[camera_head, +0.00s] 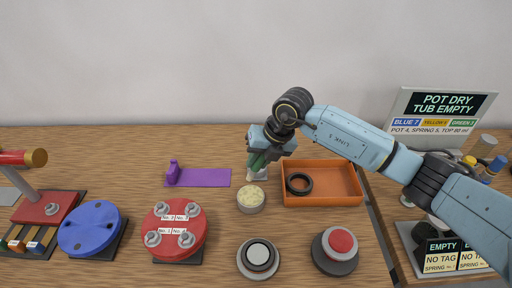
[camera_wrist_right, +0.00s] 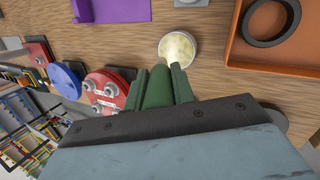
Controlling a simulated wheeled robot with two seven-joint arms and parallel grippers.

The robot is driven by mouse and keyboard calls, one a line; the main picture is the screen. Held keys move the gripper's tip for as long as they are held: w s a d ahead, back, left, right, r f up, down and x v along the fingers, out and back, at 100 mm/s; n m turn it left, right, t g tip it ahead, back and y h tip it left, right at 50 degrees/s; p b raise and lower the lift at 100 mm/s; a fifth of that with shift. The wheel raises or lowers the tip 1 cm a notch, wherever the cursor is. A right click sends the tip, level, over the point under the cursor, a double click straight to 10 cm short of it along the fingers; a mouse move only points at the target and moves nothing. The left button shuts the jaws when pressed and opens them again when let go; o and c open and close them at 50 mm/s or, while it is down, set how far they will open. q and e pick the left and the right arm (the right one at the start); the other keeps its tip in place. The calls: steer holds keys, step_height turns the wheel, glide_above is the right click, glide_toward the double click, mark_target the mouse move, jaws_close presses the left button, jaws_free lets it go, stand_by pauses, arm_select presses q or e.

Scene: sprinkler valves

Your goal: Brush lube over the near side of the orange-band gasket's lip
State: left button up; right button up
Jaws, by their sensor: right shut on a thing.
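My right gripper (camera_head: 259,161) is shut on a green handle, which shows between its green fingers in the right wrist view (camera_wrist_right: 158,88). It hangs just behind a round tin (camera_head: 250,201) of pale, lumpy contents, which also shows in the wrist view (camera_wrist_right: 178,48). A whitish piece sits below the fingers; whether it is a brush tip cannot be told. A black ring gasket (camera_head: 289,184) lies in the left part of an orange tray (camera_head: 335,203), and also shows in the wrist view (camera_wrist_right: 246,27). I see no orange band on it. My left gripper is not in view.
A purple stand (camera_head: 206,178) lies left of the tin. A red disc (camera_head: 163,217) with bolts and a blue disc (camera_head: 88,237) stand at the left. A grey-topped button (camera_head: 258,257) and a red-topped one (camera_head: 340,243) are in front. A sign (camera_head: 440,105) stands right.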

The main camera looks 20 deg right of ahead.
steer(key=shift+f+b, duration=2.3)
steer(key=shift+f, duration=0.7)
steer(key=shift+s+f+b, duration=0.1)
steer(key=shift+f+b, duration=0.2)
steer(key=shift+f, duration=0.25)
steer(key=shift+r+p, duration=2.65)
steer(key=shift+r, duration=0.95)
steer(key=shift+f, duration=0.1)
